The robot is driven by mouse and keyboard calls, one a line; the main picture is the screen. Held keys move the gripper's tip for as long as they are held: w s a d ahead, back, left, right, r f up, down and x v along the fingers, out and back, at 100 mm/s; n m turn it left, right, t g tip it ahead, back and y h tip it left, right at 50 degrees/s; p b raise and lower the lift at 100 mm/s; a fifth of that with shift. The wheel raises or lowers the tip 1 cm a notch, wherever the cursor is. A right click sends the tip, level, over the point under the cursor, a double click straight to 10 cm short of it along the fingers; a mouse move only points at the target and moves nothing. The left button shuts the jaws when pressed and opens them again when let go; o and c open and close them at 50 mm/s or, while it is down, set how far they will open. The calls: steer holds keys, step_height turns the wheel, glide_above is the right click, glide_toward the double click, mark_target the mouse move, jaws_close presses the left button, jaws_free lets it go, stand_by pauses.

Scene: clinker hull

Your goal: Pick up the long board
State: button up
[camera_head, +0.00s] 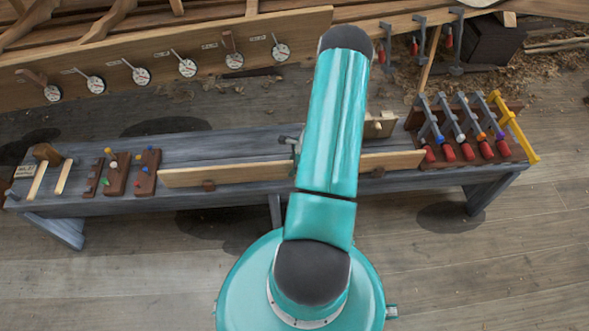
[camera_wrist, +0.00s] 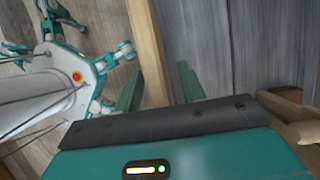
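The long board (camera_head: 225,174) is a pale wooden plank standing on edge along the near side of the grey bench. My arm hides its middle in the head view. In the wrist view the board (camera_wrist: 148,50) runs down from the top edge toward my gripper (camera_wrist: 160,90). The two teal fingers are apart, one to each side of the board's line. A gap shows between the board and the right finger; the left finger overlaps the board's left edge in the picture. Whether it touches cannot be told. My gripper is hidden in the head view.
The grey bench (camera_head: 230,145) carries small peg blocks (camera_head: 117,175) at left and a clamp rack (camera_head: 470,140) at right. A plank with several dials (camera_head: 187,68) runs behind the bench. Floor in front is open.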

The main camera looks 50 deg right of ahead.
jaws_close()
steer(key=shift+r, duration=0.1)
stand_by(1.2)
